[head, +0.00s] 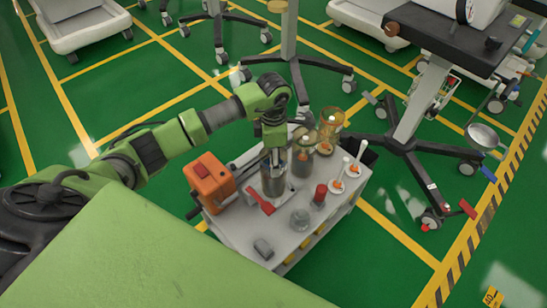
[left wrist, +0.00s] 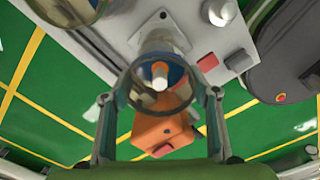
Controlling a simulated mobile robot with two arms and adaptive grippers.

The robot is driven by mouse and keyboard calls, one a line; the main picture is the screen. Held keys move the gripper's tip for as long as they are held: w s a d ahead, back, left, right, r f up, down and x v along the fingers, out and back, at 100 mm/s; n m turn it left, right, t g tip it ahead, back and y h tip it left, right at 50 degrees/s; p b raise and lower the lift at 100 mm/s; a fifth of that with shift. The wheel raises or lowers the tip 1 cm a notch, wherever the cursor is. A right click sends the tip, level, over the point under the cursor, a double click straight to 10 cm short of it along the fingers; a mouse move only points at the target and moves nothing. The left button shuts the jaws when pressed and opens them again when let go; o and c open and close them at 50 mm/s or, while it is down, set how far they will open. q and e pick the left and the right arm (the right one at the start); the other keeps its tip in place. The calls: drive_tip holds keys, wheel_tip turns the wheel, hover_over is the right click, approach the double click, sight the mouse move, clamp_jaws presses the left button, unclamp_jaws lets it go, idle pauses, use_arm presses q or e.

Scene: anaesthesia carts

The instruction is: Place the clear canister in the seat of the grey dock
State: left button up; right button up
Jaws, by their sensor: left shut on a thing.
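My left gripper (head: 273,148) is shut on the clear canister (head: 273,184) and holds it upright over the cart top. In the left wrist view, the fingers of my left gripper (left wrist: 160,105) lie on both sides of the clear canister (left wrist: 178,99), seen from above with a white and orange piece inside. A pale grey body, which looks like the grey dock (left wrist: 160,36), shows just beyond the canister. The canister hides its seat, so I cannot tell whether the canister touches it. My right gripper is in neither view.
An orange box (head: 209,181) stands left of the canister on the white cart (head: 283,243). Amber-tinted canisters (head: 331,124) stand behind right. A red flat piece (head: 260,201), a grey jar (head: 300,220), a red-topped jar (head: 319,194) and a grey block (head: 263,249) are close by.

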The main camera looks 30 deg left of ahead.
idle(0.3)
use_arm(q)
drive_tip(key=o, duration=1.8)
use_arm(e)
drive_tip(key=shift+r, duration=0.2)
use_arm(q)
wheel_tip(320, 180, up, 12)
drive_tip(key=p, duration=0.1)
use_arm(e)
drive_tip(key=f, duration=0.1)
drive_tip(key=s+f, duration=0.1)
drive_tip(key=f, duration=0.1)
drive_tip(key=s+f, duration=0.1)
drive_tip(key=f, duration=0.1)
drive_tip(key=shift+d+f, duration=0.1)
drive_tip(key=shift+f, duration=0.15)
